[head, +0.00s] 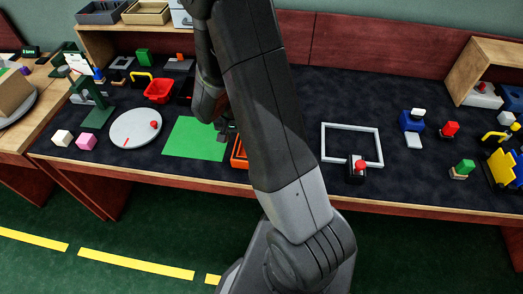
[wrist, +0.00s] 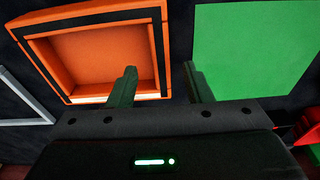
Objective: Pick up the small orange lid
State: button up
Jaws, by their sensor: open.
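A square orange piece (wrist: 105,50) with a raised rim, a black band and a recessed orange middle lies ahead of my gripper in the wrist view. In the head view only a strip of it (head: 238,155) shows beside my arm, which hides the rest. I cannot tell whether it is the small orange lid or a tray; no other orange lid is clear. My gripper (wrist: 161,80) is open with nothing between its fingers. The left finger overlaps the right part of the orange piece, and the right finger is near the green mat. In the head view my gripper (head: 226,130) is partly hidden.
A green mat (head: 195,140) lies left of the orange piece in the head view. A white rectangular frame (head: 350,125) lies right of my arm, with a black-and-red block (head: 356,170) at its front edge. A round grey plate (head: 135,128) and a red bin (head: 159,90) stand left.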

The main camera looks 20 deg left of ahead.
aim_at(238, 143)
jog(key=shift+w+a+f, duration=0.1)
jog(key=shift+w+f, duration=0.05)
jog(key=shift+f, duration=0.7)
jog(key=shift+w+f, duration=0.1)
jog(key=shift+f, duration=0.75)
grip_shut()
jog(key=shift+r, duration=0.15)
